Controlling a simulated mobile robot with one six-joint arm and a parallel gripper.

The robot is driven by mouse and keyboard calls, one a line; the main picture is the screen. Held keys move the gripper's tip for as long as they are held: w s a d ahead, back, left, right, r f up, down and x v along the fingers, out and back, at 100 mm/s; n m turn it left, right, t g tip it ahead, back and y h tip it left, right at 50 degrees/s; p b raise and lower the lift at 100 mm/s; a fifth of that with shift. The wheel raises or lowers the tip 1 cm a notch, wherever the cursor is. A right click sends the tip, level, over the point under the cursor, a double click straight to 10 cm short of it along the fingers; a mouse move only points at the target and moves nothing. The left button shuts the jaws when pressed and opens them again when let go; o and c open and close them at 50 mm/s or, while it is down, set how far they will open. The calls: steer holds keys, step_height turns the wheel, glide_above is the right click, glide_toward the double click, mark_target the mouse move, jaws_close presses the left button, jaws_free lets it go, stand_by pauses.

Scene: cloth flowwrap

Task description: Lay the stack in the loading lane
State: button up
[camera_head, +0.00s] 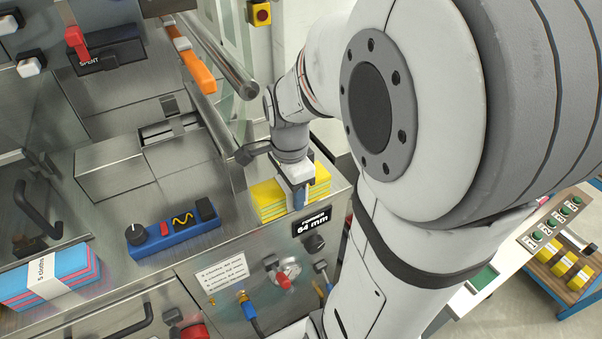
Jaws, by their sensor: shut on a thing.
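A stack of yellow cloths with thin green layers (268,199) is at the right end of the steel machine top, just above the black "64 mm" display. My gripper (298,190) is shut on the stack from above; one blue-tipped finger shows against its near right side. The other finger is hidden. The stack looks level. Whether its underside touches the steel cannot be told. No part is clearly marked as the loading lane; a steel bar and wall (222,140) run along the machine just behind and left of the stack.
A blue control box with a knob (172,232) stands left of the stack. A banded blue and pink cloth pack (52,278) lies at the lower left. An orange part (197,72) and a red handle (76,42) are farther back. More yellow packs (563,266) sit on a cart at right.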

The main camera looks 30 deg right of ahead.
steer(key=s+a+b, duration=0.1)
steer(key=s+a, duration=0.5)
steer(key=shift+s+a, duration=0.15)
steer(key=shift+a, duration=0.25)
steer(key=shift+a, duration=0.1)
